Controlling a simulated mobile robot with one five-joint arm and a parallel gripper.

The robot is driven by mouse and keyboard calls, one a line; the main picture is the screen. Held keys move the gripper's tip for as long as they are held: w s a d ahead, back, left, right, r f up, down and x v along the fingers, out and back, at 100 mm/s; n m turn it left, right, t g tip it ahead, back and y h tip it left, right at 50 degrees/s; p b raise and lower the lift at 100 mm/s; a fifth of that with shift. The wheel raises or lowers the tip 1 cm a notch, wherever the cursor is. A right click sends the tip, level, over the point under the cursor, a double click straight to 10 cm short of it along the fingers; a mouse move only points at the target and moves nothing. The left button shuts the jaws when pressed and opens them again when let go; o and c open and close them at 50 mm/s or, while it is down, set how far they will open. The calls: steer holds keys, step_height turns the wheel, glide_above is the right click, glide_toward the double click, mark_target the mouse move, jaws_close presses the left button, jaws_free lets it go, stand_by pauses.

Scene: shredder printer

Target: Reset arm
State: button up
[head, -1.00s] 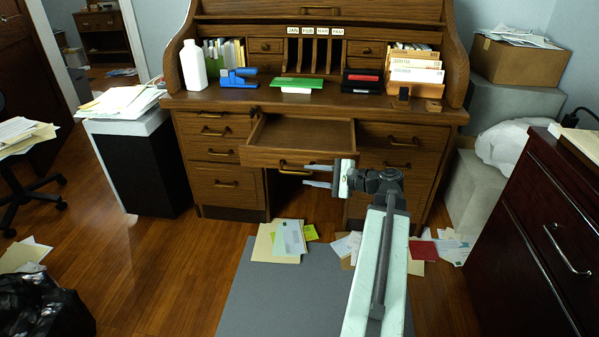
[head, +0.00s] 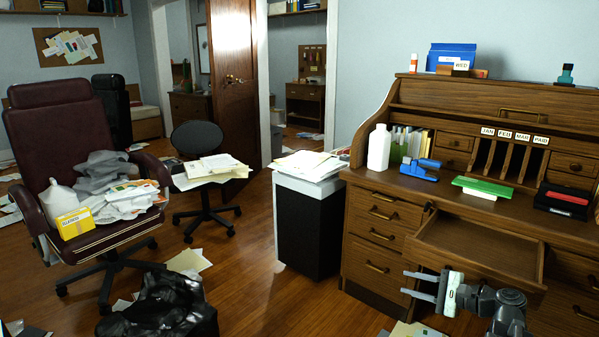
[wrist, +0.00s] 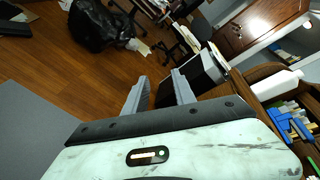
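My gripper (head: 408,284) is at the lower right in the head view, in front of the wooden roll-top desk and beside its pulled-out middle drawer. Its two fingers point left and are apart, with nothing between them. In the wrist view the gripper (wrist: 158,92) also shows both grey fingers spread and empty. The open drawer (head: 478,246) looks empty. I cannot tell whether the gripper touches the drawer front.
The desk (head: 375,222) carries a white bottle (head: 379,148), a blue stapler (head: 419,169) and a green item (head: 482,187). A paper-topped black bin (head: 308,230) stands left of it. A maroon chair (head: 75,130) and black bag (head: 165,310) are further left. Some floor between is clear.

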steer(key=a+f+n+g, duration=0.3)
steer(key=a+f, duration=0.1)
steer(key=a, duration=0.7)
steer(key=a+f+n+g, duration=0.3)
steer(key=a, duration=0.7)
steer(key=s+a+f+n+g+h, duration=0.45)
steer(key=a+f+n+h, duration=0.2)
steer(key=f, duration=0.25)
steer(key=s+d+f+n+h, duration=0.1)
steer(key=s+d+n+h, duration=0.2)
steer(key=d, duration=0.5)
step_height(320, 180, up, 38)
steer(key=w+p, duration=0.1)
steer(key=p, duration=3.7)
steer(key=shift+a+f+h, duration=0.2)
steer(key=shift+a+h, duration=0.05)
steer(key=shift+h, duration=0.1)
steer(key=shift+n+g, duration=0.25)
